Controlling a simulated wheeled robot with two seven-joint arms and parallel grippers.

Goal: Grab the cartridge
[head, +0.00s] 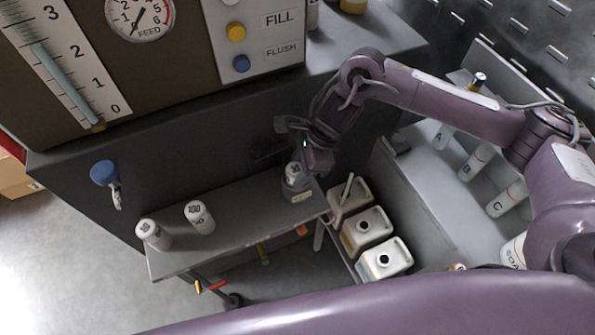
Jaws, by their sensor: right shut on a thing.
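My right gripper (293,160) reaches down from the right and is shut on a white cylindrical cartridge (293,171) with dark print on its top. The cartridge is at the right end of the grey shelf (245,225), in or just above a small grey holder; I cannot tell whether it is lifted. The fingers partly hide it. Two more white cartridges stand on the shelf to the left, one marked 100 (199,217) and one at the left end (153,234). My left gripper is out of view.
White canisters (384,260) with black openings stand in a row right of the shelf. Bottles marked A, B and C (507,199) line the right side. A machine panel (180,70) with gauge and buttons rises behind. A blue-handled tap (105,173) sticks out at left.

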